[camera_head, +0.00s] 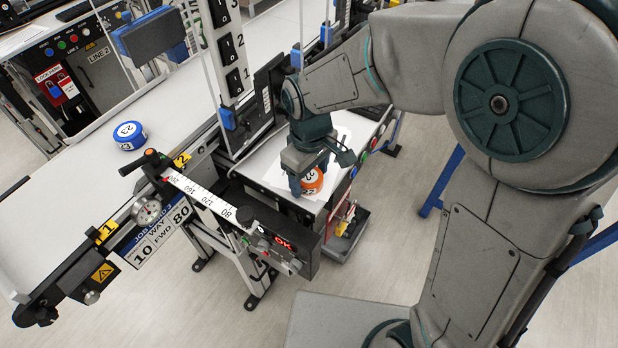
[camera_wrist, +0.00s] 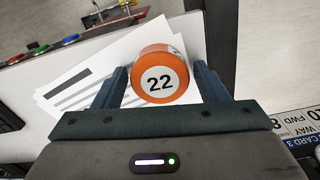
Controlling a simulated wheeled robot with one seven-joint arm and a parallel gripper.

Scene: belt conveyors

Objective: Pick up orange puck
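The orange puck (camera_head: 312,181), marked 22 on a white disc, sits on the small white surface at the end of the conveyor in the head view. In the wrist view the orange puck (camera_wrist: 160,76) lies between the two fingers, over white papers. My gripper (camera_head: 308,180) is low at the puck in the head view. In the wrist view my gripper (camera_wrist: 163,84) is open, with a gap visible between the puck and each finger. The puck's far side is partly hidden by the gripper in the head view.
A blue puck (camera_head: 130,135) marked 23 lies on the white conveyor belt (camera_head: 62,185) at left. A black control bar with a ruler (camera_head: 205,197) runs in front of the puck's surface. A panel with numbered switches (camera_head: 228,50) stands just left of my arm.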

